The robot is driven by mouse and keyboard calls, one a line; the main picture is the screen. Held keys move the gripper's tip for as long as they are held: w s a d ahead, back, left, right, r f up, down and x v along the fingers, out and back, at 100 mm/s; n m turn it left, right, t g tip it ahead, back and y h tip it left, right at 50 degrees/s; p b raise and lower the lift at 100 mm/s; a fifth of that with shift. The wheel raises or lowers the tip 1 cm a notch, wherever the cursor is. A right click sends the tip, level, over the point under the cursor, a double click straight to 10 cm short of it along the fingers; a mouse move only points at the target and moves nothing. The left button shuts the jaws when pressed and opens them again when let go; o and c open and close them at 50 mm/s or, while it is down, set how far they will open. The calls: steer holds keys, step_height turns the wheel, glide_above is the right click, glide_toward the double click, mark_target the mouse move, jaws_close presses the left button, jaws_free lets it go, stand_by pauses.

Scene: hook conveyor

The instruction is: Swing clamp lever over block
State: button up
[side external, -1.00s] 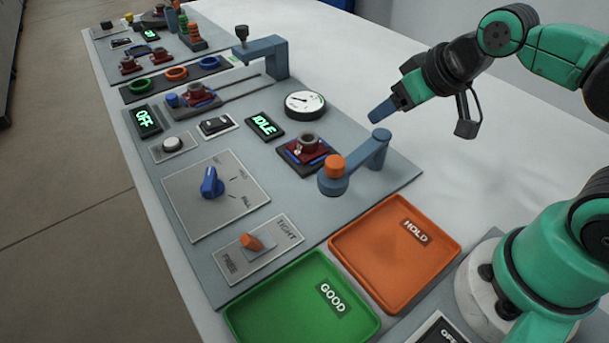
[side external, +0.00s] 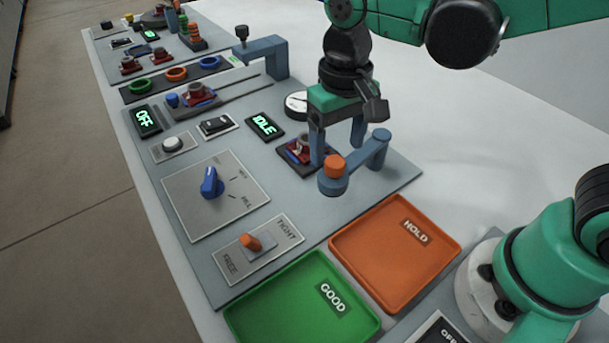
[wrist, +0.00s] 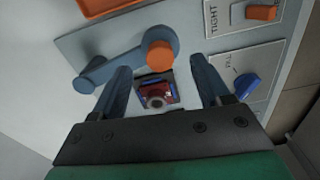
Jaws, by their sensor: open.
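The clamp lever (side external: 355,165) is a blue-grey arm with an orange knob (side external: 335,166) at its free end and a round pivot post at the other. In the side view the lever lies to the front right of the block (side external: 301,147), a dark red piece with a grey round top in a dark nest; the block also shows in the wrist view (wrist: 158,94). My gripper (side external: 337,150) is open above this area, its blue fingers spread. In the wrist view the block shows between the fingers and the orange knob (wrist: 160,55) just beyond them. I cannot tell whether a finger touches the lever.
An orange HOLD tray (side external: 385,285) and a green GOOD tray (side external: 255,325) lie in front. A TIGHT/FREE switch (side external: 252,242), a blue dial (side external: 211,183) and the IDLE display (side external: 265,125) are to the left. A round gauge (side external: 296,103) is partly hidden behind my gripper.

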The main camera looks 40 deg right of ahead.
mark_target(336, 162)
steer(key=shift+f, duration=2.05)
jaws_close()
